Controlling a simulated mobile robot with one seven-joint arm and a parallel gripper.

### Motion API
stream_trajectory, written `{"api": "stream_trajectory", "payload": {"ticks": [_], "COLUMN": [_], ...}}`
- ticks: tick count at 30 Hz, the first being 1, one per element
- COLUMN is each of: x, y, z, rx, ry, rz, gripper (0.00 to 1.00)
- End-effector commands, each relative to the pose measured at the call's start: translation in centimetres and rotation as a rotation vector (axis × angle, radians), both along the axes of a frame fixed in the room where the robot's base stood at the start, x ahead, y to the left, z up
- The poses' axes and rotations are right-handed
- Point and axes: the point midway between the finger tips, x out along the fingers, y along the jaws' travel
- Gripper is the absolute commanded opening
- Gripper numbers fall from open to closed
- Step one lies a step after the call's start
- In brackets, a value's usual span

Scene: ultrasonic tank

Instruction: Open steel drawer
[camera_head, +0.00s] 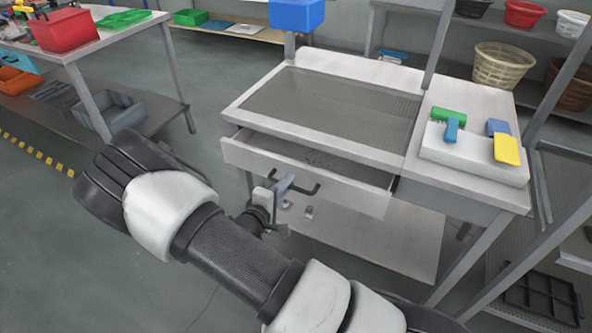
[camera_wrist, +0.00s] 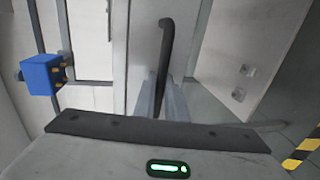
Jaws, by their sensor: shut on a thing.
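The steel drawer (camera_head: 250,157) sits under the left part of the bench in the head view. It is pulled partly out, with a dark gap and some of its inside showing behind the front panel. Its black bar handle (camera_head: 311,190) is on the front panel. My gripper (camera_head: 284,184) is at the left part of the handle. In the wrist view the handle (camera_wrist: 166,40) runs between the two fingers of my gripper (camera_wrist: 160,97), which are shut on it. The finger contact itself is partly hidden.
The bench top (camera_head: 470,98) carries a white board (camera_head: 463,160) with green, blue and yellow tools. A shelf rack stands at the right.

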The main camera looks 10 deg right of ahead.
Motion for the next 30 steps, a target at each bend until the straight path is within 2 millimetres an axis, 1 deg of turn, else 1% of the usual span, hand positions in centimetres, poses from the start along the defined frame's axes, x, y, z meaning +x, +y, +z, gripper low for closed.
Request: {"api": "stream_trajectory", "payload": {"ticks": [1,9,15,18,21,24,30], "x": [-1.5,-9.4,-14.7,-16.9,-18.7,-20.1,-21.8], "y": [1.3,7.0,10.8,12.4,13.7,14.7,15.8], "z": [0.0,-0.2,-0.2,-0.2,-0.2,-0.1,0.0], "rx": [0.001,0.002,0.001,0.001,0.000,0.001,0.000], "ry": [0.002,0.000,-0.001,-0.001,-0.001,0.000,0.000], "rz": [0.005,0.007,0.006,0.005,0.003,0.003,0.000], "gripper": [0.00,0.00,0.00,0.00,0.00,0.00,0.00]}}
